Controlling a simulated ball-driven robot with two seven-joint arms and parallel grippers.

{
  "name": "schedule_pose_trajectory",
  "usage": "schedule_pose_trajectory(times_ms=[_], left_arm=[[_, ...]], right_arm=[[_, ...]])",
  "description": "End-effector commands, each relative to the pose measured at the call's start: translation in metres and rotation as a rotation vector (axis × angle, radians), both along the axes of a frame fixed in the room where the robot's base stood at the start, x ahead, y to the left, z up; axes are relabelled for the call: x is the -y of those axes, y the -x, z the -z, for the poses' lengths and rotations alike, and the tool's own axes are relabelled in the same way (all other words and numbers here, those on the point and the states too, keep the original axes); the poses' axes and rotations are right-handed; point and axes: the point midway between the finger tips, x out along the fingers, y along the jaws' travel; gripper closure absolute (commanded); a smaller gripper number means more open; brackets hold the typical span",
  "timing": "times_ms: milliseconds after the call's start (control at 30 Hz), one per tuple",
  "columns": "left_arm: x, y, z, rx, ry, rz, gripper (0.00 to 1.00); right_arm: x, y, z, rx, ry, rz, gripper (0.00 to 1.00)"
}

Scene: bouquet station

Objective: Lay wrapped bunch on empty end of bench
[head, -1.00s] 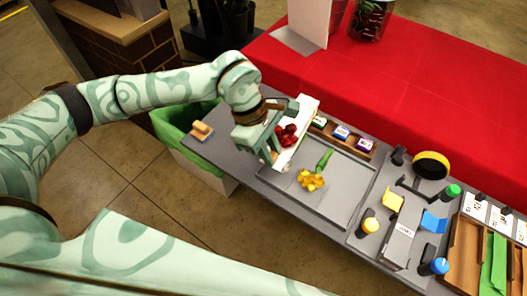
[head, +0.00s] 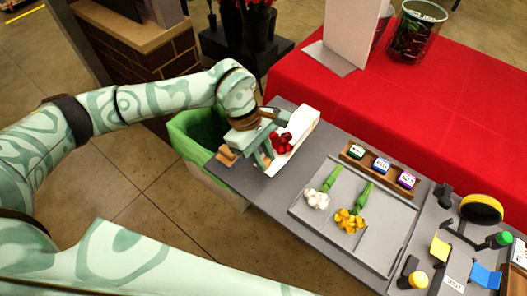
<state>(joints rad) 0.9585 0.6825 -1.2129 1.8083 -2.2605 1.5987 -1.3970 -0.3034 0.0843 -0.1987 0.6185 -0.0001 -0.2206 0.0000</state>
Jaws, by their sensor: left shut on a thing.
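The wrapped bunch (head: 301,130) is a white paper wrap with red flowers showing at its lower-left end. My left gripper (head: 266,154) is shut on it from the left side, and its fingers hide part of the bunch. The bunch is over the left end of the grey bench (head: 250,183), tilted along the far edge. I cannot tell whether it touches the bench top. My right gripper is not in view.
A wooden-handled brush (head: 228,155) lies at the bench's left tip, close to my gripper. A green-lined bin (head: 190,130) stands below. A grey tray (head: 360,242) holds white flowers (head: 317,199) and yellow flowers (head: 349,221). A label rack (head: 378,167) stands behind it.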

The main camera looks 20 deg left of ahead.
Motion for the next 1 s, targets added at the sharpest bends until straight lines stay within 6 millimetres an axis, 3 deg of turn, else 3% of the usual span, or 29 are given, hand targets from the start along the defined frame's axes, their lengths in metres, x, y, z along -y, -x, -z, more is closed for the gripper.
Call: schedule_pose_trajectory(times_ms=[500,1000], left_arm=[[0.000,0.000,0.061,-0.002,0.000,0.000,1.00],[0.000,0.000,0.066,0.001,0.001,0.000,1.00]], right_arm=[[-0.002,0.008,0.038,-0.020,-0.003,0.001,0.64],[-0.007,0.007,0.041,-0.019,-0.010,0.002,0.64]])
